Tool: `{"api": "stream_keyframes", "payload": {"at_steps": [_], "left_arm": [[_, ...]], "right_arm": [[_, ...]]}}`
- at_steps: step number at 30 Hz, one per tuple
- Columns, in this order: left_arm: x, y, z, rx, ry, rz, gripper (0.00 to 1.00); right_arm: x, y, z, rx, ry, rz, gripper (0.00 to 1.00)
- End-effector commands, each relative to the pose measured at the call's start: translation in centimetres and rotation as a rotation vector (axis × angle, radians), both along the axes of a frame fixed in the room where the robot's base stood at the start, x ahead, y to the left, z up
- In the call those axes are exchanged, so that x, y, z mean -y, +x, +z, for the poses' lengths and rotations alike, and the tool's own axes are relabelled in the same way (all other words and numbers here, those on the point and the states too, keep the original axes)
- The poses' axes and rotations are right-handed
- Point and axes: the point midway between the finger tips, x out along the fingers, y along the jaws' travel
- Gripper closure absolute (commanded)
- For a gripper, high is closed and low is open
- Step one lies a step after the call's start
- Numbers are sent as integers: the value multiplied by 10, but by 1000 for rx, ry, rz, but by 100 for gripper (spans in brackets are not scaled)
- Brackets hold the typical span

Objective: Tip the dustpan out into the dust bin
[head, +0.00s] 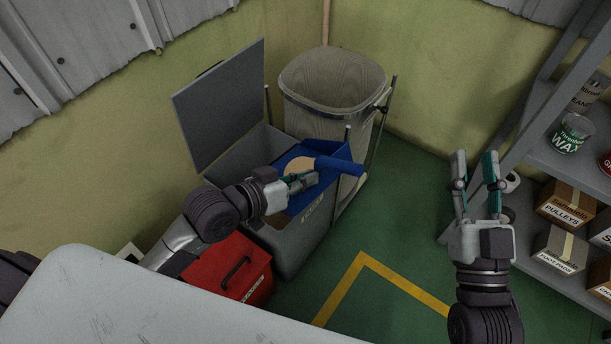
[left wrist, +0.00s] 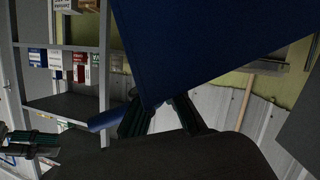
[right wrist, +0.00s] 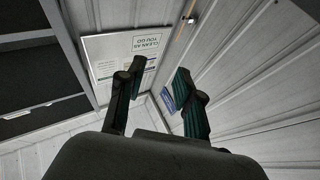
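The dust bin (head: 290,245) is a grey box with its lid (head: 220,105) raised, standing on the floor against the wall. A tan patch (head: 299,164), perhaps dust, shows at the pan. My left gripper (head: 306,180) is closed on the dustpan, and the fingers partly hide it. In the left wrist view the dustpan (left wrist: 200,45) fills the upper middle above the fingers. My right gripper (head: 475,162) is open and empty, well right of the bin.
A beige bin (head: 333,85) in a metal frame stands behind. A red box (head: 228,268) is beside the dust bin's front. Shelves with cartons (head: 567,204) and tins are on the right. Green floor (head: 390,235) with yellow lines is clear between. A pale surface (head: 110,300) fills the lower left.

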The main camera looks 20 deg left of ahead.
Motion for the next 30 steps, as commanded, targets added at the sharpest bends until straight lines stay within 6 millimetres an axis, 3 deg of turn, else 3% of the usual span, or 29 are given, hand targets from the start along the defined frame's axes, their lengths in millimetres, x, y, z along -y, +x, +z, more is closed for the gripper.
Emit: {"api": "stream_keyframes", "payload": {"at_steps": [30], "left_arm": [[0, 0, 1, 3, 0, 1, 100]], "right_arm": [[3, 9, -36, -219, -57, -13, 65]]}}
